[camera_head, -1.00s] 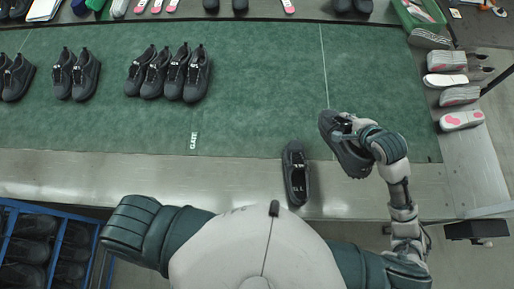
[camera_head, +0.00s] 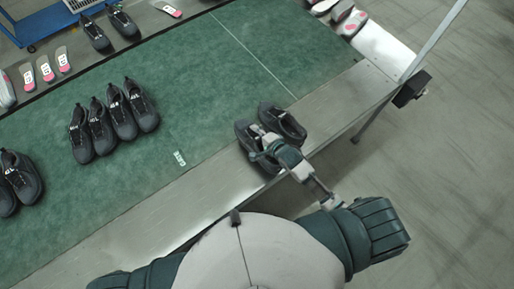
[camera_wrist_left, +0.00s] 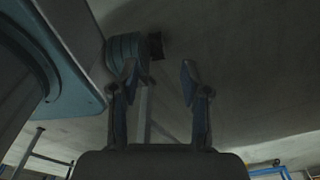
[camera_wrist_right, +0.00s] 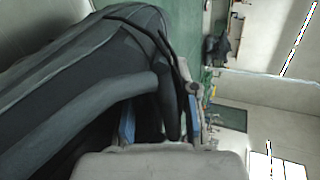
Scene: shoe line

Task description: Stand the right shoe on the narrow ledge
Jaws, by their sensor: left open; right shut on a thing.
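Two dark grey shoes show close together at the steel ledge (camera_head: 190,205) beside the green mat. The right shoe (camera_head: 284,122) lies farther right, toe toward the upper left. Its mate (camera_head: 243,133) is just to its left on the ledge. The right wrist view shows dark shoe upper (camera_wrist_right: 75,85) large and close by the fingers (camera_wrist_right: 160,110). I cannot tell whether the held shoe touches the ledge. My left gripper (camera_wrist_left: 160,85) is open and empty over the floor.
Pairs of dark shoes (camera_head: 118,110) stand on the green mat (camera_head: 200,95) at left. Insoles (camera_head: 45,68) and another shoe pair (camera_head: 108,28) lie beyond its far edge. The ledge is clear left of the two shoes. A dark box (camera_head: 412,88) sticks out at the right end.

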